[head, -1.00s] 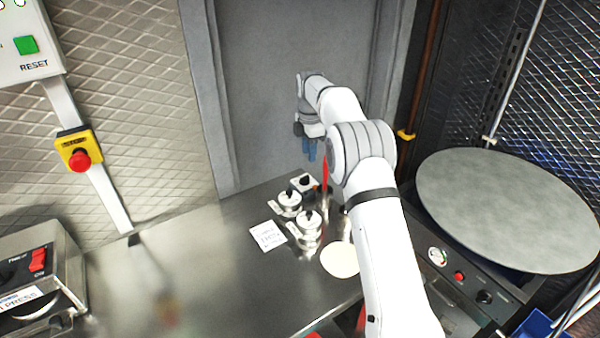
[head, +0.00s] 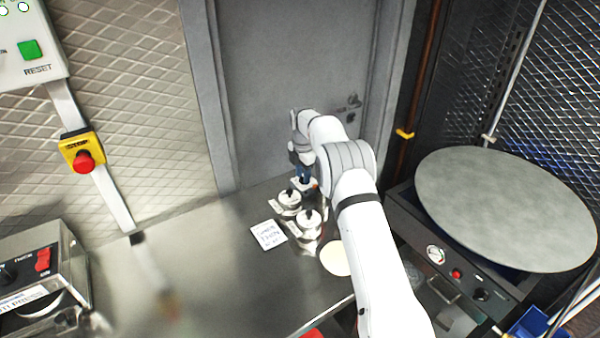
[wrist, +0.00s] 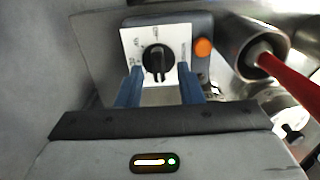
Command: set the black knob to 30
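The black knob (wrist: 157,62) sits on a white dial plate (wrist: 134,46) in the wrist view. Its ridge stands roughly vertical in the picture. Marks run around it, but they are too small to read. My gripper (wrist: 160,88) is open and empty. Its two blue fingers lie one at each side of the plate's lower part, below the knob in the picture and apart from it. Whether they are level with the knob in depth I cannot tell. In the head view my gripper (head: 303,178) is low over the back of the steel counter, and the knob is hidden there.
An orange button (wrist: 203,47) sits right of the dial. A steel cup (wrist: 240,55) holds a red-handled thing (wrist: 285,80) close by.

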